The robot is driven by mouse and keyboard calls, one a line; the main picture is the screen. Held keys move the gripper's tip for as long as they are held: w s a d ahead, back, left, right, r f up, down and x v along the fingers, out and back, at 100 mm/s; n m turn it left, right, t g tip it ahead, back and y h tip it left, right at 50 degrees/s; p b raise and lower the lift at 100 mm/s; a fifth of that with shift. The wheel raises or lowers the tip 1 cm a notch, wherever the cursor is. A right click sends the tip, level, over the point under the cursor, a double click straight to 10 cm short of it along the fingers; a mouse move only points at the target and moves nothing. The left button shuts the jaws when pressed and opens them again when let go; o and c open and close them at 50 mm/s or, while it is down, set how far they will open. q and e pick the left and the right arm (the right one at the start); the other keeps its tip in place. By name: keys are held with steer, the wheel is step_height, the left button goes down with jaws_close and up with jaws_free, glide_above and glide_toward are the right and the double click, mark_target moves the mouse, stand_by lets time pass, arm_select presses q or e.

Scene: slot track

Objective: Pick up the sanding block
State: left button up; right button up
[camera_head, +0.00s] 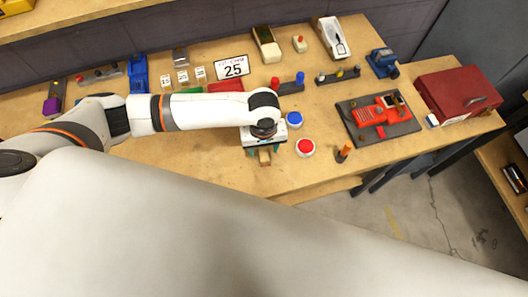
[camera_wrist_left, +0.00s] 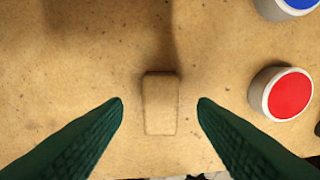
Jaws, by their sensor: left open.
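The sanding block is a small tan block (camera_wrist_left: 160,104) in the left wrist view, lying on the wooden bench. It sits between the two dark green fingers of my left gripper (camera_wrist_left: 160,106), with a gap on each side. In the head view the block (camera_head: 265,157) shows just below my left gripper (camera_head: 264,150), near the bench's front edge. My left gripper is open and points down at it. I cannot tell its exact height above the block. My right gripper is not in view.
A red button (camera_head: 305,147) and a blue button (camera_head: 294,119) stand just right of the block. A red tool on a dark mat (camera_head: 402,130) and a red toolbox (camera_head: 452,97) lie farther right. Several small items line the bench's back. Bare bench (camera_head: 200,160) lies to the left.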

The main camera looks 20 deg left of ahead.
mark_target(264, 153)
arm_select(q)
steer(key=shift+d+f, duration=0.1)
steer(key=shift+f, duration=1.5)
steer(key=c, duration=1)
steer(key=shift+c, duration=0.2)
step_height(264, 153, up, 10)
steer(key=shift+r+b, duration=0.1)
steer(key=shift+b, duration=0.3)
